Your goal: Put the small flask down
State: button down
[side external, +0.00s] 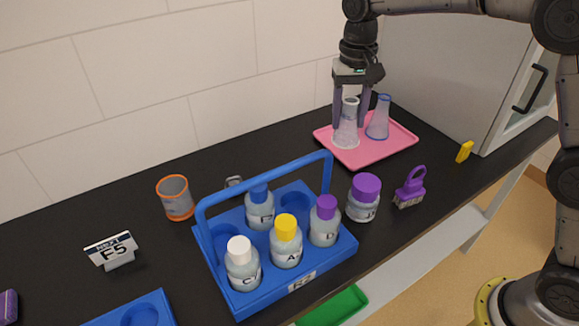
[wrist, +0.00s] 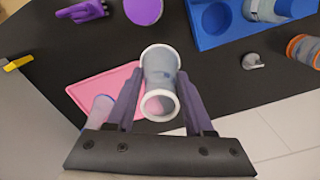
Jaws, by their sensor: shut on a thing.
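A clear flask with a white rim (side external: 346,132) is between the fingers of my gripper (side external: 350,122), which is shut on it. It looks upright in the side view, over the left part of the pink tray (side external: 355,158). In the wrist view the flask (wrist: 160,75) shows mouth towards the camera, between the two fingers, and overlaps the tray's edge. Whether its base touches the tray I cannot tell. A second flask with a blue rim (side external: 379,118) stands on the tray to the right of my gripper, close to it; in the wrist view it is partly hidden behind the gripper.
A blue carrier (side external: 295,284) with a tall handle holds several capped bottles. A purple-capped jar (side external: 364,197), a purple brush (side external: 411,188) and a yellow block (side external: 465,151) lie near the front edge. An orange-rimmed cup (side external: 176,198) stands left. A grey cabinet (side external: 440,75) is behind.

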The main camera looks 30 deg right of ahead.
jog(key=shift+n, duration=0.4)
jog(key=shift+w+a+f, duration=1.05)
jog(key=shift+w+f, duration=1.2)
jog(key=shift+f, duration=0.15)
jog(key=shift+w+a+f, duration=1)
jog(key=shift+w+f, duration=1.2)
jog(key=shift+f, duration=0.25)
jog(key=shift+w+a+f, duration=1.05)
jog(key=shift+w+f, duration=1.2)
jog(key=shift+f, duration=0.15)
jog(key=shift+f, duration=0.1)
jog(key=shift+c, duration=1.4)
grip_release()
notch_tip(320, 180, up, 12)
